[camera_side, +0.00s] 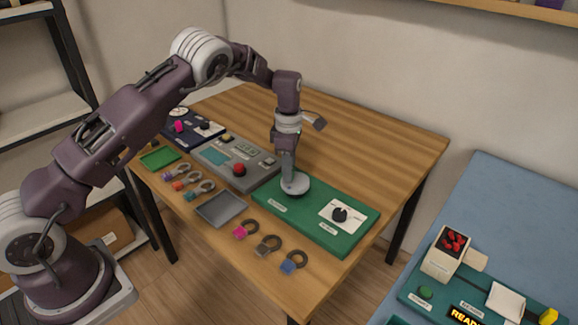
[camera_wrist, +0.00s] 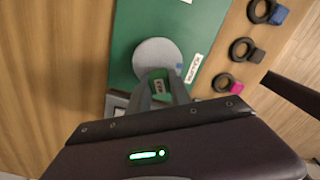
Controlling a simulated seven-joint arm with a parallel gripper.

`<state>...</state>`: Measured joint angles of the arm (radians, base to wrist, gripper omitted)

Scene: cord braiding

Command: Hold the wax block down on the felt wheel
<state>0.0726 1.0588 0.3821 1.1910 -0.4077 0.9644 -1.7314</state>
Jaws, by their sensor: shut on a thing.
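The felt wheel (camera_side: 296,183) is a pale round disc on the green board. It also shows in the wrist view (camera_wrist: 155,54), with a small blue mark near its edge. My gripper (camera_side: 289,174) points down at the wheel. The block is over the wheel's near edge. I cannot tell whether it touches the felt. In the side view the fingers hide the block.
The green board (camera_side: 318,227) also carries a black knob (camera_side: 340,214) on a white plate. A grey panel with a red button (camera_side: 239,170) stands to the left. A grey tray (camera_side: 221,208) and several cord rings lie along the front edge. The back of the table is clear.

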